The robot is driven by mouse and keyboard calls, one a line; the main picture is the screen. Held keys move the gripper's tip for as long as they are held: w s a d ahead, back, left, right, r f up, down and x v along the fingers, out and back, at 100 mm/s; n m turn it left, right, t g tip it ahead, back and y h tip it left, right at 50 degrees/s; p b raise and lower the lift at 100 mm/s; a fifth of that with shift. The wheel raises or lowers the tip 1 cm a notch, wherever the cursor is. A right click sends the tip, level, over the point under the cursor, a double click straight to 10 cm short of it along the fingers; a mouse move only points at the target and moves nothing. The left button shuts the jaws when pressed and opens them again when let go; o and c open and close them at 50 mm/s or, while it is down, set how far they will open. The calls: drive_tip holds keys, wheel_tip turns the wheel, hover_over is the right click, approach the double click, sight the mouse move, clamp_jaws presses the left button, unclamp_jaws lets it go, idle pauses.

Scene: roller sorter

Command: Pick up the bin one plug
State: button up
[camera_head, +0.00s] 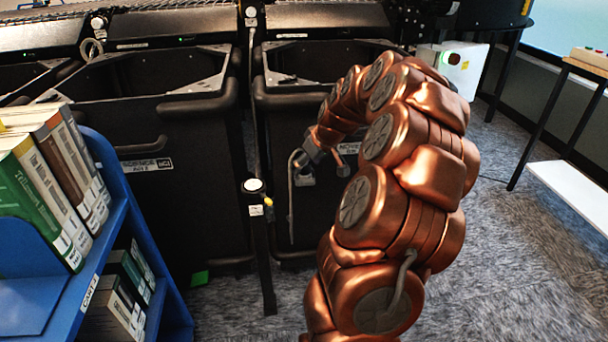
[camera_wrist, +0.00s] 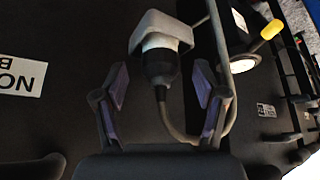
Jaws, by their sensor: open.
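The plug (camera_wrist: 161,66) is black with a paler upper part and sits in a grey holder (camera_wrist: 165,28) on a dark bin face in the wrist view. A dark cable hangs from its lower end and loops to the right. My gripper (camera_wrist: 160,83) is open, with one purple-padded finger on each side of the plug and gaps between. In the head view my gripper (camera_head: 312,152) is at the front of the right black bin (camera_head: 275,110), mostly hidden by my copper arm. The plug itself cannot be made out clearly there.
A thin post with a white round top (camera_head: 253,185) and yellow tip stands between the right bin and the left black bin (camera_head: 190,190). A blue book cart (camera_head: 105,250) stands at the left. A white shelf (camera_head: 570,190) is at the right. Carpet at lower right is clear.

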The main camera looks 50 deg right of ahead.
drive_tip(key=shift+w+f, duration=0.3)
drive_tip(key=shift+f, duration=0.3)
clamp_jaws()
